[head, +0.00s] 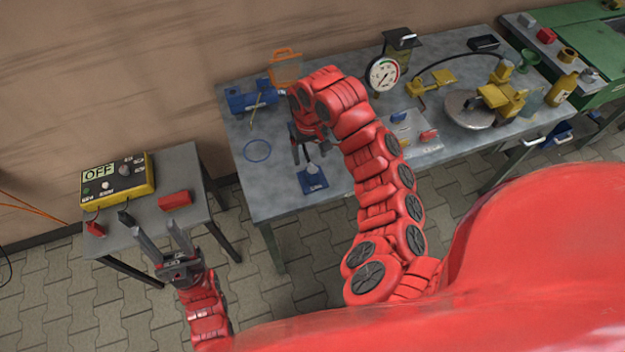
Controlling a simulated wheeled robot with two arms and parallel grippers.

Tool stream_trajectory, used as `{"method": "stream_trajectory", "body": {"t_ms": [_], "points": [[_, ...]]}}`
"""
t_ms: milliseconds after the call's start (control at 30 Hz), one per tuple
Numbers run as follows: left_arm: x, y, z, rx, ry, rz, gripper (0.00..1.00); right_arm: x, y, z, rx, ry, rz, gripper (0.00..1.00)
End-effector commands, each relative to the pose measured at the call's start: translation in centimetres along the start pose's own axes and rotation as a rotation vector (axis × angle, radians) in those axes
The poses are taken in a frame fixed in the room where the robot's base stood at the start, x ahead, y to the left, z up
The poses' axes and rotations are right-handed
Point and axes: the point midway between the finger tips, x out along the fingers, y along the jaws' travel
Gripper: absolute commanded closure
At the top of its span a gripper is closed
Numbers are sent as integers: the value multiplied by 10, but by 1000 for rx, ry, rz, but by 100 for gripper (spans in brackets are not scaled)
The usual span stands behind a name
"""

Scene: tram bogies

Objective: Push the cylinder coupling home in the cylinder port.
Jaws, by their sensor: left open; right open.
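I cannot tell for sure which part is the cylinder coupling or the port. A silver round cylinder (468,108) with yellow fittings (502,98) lies on the right half of the workbench. A black hose (455,58) arcs between a yellow fitting (432,82) and the yellow parts by the cylinder. My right gripper (309,162) is open, pointing down over a small blue block (313,182) with a pale upright piece on it, near the bench's front left; contact is unclear. My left gripper (160,232) is open and empty, in front of the small side table.
The side table (185,165) holds a yellow box (117,181) reading OFF and a red block (175,200). On the workbench (280,205) stand a dial gauge (383,74), a blue vise (252,97) and an orange bin (286,68). A blue ring (257,151) lies at left.

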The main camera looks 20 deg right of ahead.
Motion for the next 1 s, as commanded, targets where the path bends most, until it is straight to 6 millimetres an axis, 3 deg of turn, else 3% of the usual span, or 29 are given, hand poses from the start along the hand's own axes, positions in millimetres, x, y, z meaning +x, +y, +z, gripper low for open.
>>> {"method": "stream_trajectory", "body": {"t_ms": [100,300,733,1000], "points": [[9,0,-2,0,1,0,50,22,0,2,1,-7,0,20],[14,-1,-2,0,0,0,50,44,1,1,3,-4,1,20],[17,-1,-3,0,0,0,50,49,1,0,0,-1,0,20],[32,-2,-5,0,0,0,50,76,8,1,4,-6,1,20]]}}
